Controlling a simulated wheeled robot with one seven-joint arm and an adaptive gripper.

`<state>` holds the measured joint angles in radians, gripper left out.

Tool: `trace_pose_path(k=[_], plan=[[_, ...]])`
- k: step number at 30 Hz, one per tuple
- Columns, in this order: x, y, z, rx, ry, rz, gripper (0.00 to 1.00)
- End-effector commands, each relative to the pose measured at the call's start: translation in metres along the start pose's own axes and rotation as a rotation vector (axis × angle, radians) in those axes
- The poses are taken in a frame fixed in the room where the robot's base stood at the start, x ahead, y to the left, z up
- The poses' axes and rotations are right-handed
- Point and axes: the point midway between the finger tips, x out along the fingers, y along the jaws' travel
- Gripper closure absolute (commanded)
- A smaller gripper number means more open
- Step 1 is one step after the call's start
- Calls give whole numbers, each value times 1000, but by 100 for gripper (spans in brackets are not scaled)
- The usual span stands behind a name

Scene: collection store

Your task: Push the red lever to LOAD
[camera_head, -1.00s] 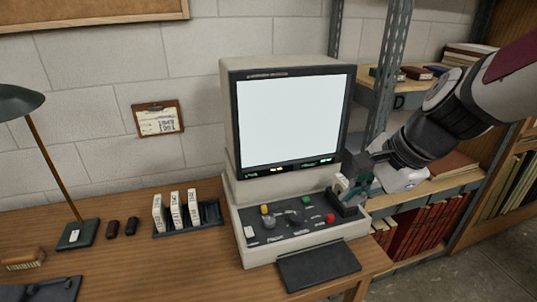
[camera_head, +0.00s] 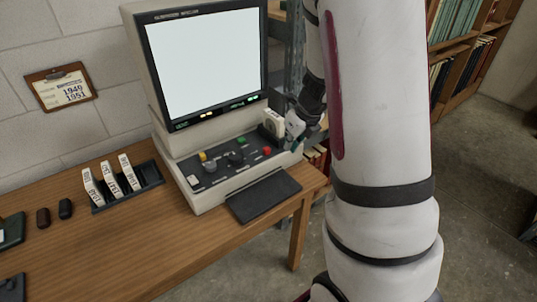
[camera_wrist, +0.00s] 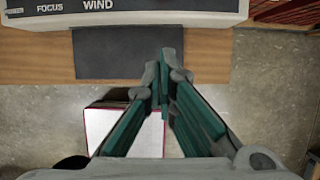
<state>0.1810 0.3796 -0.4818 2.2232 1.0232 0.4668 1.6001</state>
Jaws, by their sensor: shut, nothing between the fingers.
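The microfilm reader (camera_head: 158,110) stands on the desk with its screen lit white. Its sloping control panel carries a red knob (camera_head: 267,151) at the right, probably the red lever's end; LOAD is not readable. A white film box (camera_head: 274,121) stands in a dark holder at the panel's right end. My gripper (camera_wrist: 163,85) is shut and empty in the wrist view, its green-padded fingers together over the desk's front edge and the dark plate. In the head view my gripper is partly hidden beside the holder. The wrist view shows the reader's FOCUS and WIND labels but no red lever.
A dark plate (camera_head: 263,194) lies before the reader. A rack with white film boxes (camera_head: 108,183) stands left on the wooden desk (camera_head: 130,240). A white, red-edged object (camera_wrist: 122,130) is below the desk edge. Shelves with books (camera_head: 463,45) stand behind at right.

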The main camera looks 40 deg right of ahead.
Motion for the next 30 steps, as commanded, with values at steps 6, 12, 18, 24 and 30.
trace_pose_path(k=[6, 12, 18, 24, 30], plan=[[0, 0, 0, -3, -1, 1, 100], [13, 0, 0, -3, 0, 2, 100], [49, 0, 0, -3, 3, 2, 100], [89, 0, 0, -3, 2, 2, 100], [106, 1, 18, -11, -1, 2, 100]])
